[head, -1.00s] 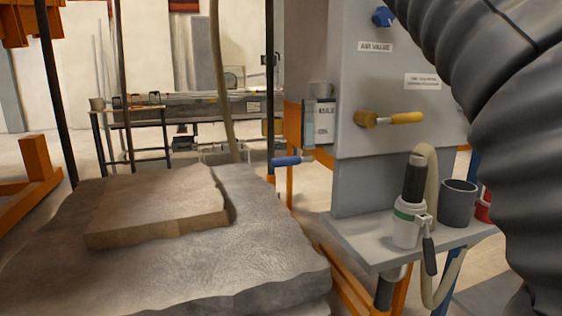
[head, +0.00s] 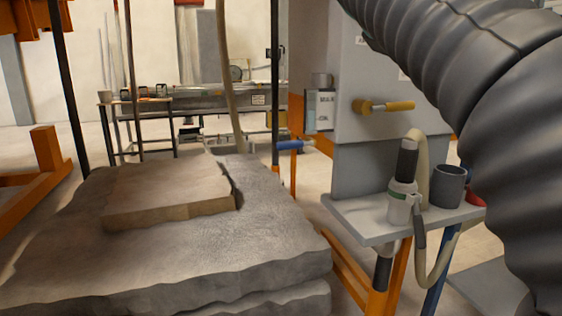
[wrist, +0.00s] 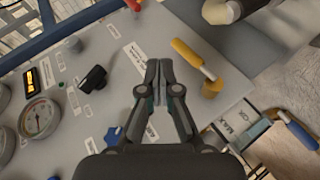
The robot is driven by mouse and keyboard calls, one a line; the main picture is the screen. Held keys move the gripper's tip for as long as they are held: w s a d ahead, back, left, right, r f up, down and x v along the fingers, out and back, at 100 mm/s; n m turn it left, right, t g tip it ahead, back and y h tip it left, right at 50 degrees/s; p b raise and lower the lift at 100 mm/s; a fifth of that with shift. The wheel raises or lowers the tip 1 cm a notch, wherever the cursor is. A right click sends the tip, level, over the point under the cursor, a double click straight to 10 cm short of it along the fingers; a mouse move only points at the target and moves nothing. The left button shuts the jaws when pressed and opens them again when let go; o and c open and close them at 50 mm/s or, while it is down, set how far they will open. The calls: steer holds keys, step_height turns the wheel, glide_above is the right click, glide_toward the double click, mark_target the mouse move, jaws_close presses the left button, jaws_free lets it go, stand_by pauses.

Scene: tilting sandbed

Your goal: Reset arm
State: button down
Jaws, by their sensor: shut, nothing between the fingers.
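My gripper (wrist: 159,72) shows in the wrist view. Its fingers are together with nothing between them, in front of the grey control panel (wrist: 225,45). A yellow lever (wrist: 190,56) is to the right of the fingertips, apart from them. A black knob (wrist: 93,79) is to their left, and a blue knob (wrist: 112,135) is at lower left, partly near the gripper's linkage. In the head view my dark ribbed arm covers the right side. The gripper itself is out of sight there.
In the head view a stone slab (head: 170,195) lies on a larger rough block (head: 230,245) at the left. A grey shelf (head: 370,225) holds a white-and-black tool (head: 402,185) and a dark cup (head: 448,186). A blue-handled lever (head: 290,145) sticks out beside the panel. A round gauge (wrist: 40,118) shows in the wrist view.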

steer(key=s+a+f+g+y, duration=0.1)
steer(key=s+a+f+y, duration=0.15)
steer(key=f, duration=0.85)
steer(key=s+a+f+y, duration=0.1)
steer(key=a+f+y, duration=0.25)
steer(key=f, duration=0.75)
steer(key=s+f+m+g+y, duration=0.2)
steer(key=s+f+m, duration=0.3)
steer(key=s+f, duration=1.4)
steer(key=shift+s+a+f+y, duration=0.25)
steer(key=shift+a+f+y, duration=0.25)
steer(key=shift+f, duration=0.4)
